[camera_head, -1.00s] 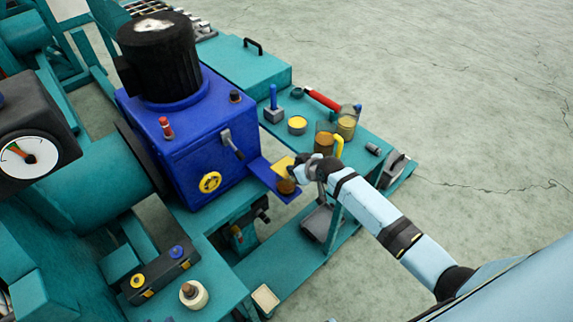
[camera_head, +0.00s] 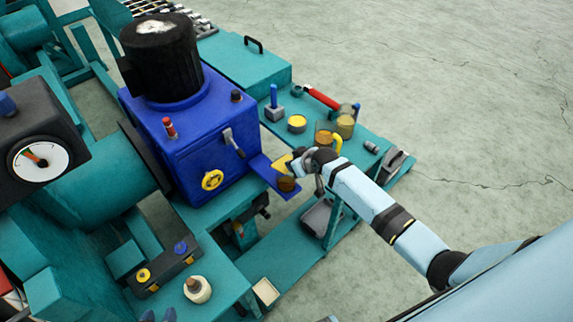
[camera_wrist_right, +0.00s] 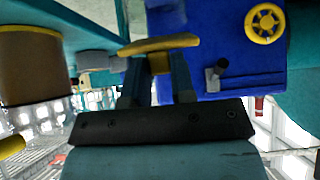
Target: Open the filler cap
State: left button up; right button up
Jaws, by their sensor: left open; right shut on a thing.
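The blue gearbox (camera_head: 195,150) stands in the middle of the head view, with a black motor on top and a yellow handwheel (camera_head: 212,180) on its front. A blue ledge (camera_head: 262,172) extends from its right side, bearing a yellow flat piece (camera_head: 281,164) and a round brown part (camera_head: 287,184). I cannot tell which part is the filler cap. My right gripper (camera_head: 302,166) is beside these parts. In the right wrist view, its jaws (camera_wrist_right: 160,75) are shut on a yellow bar-shaped piece (camera_wrist_right: 160,44). I see no left gripper clearly.
On the teal bench right of the gearbox stand amber-filled cups (camera_head: 345,124), a yellow-topped tin (camera_head: 297,123) and a red-handled tool (camera_head: 320,97). A dark box with knobs (camera_head: 163,268) and a white jar (camera_head: 197,289) are in front. Open floor lies right.

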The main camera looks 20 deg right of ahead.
jog(key=shift+w+a+r, duration=0.15)
jog(key=shift+r, duration=0.05)
jog(key=shift+w+a+r+g+h+p, duration=0.15)
jog(key=shift+w+r+g+h+p, duration=0.35)
jog(key=shift+p, duration=1.3)
jog(key=shift+s+g, duration=0.15)
jog(key=shift+g, duration=0.25)
jog(key=shift+f, duration=0.1)
jog(key=shift+p, duration=0.3)
jog(key=shift+r, duration=0.2)
jog(key=o, duration=0.7)
jog(key=shift+f, duration=0.25)
jog(key=shift+c, duration=0.2)
jog(key=shift+a, duration=0.1)
jog(key=shift+a+r, duration=0.1)
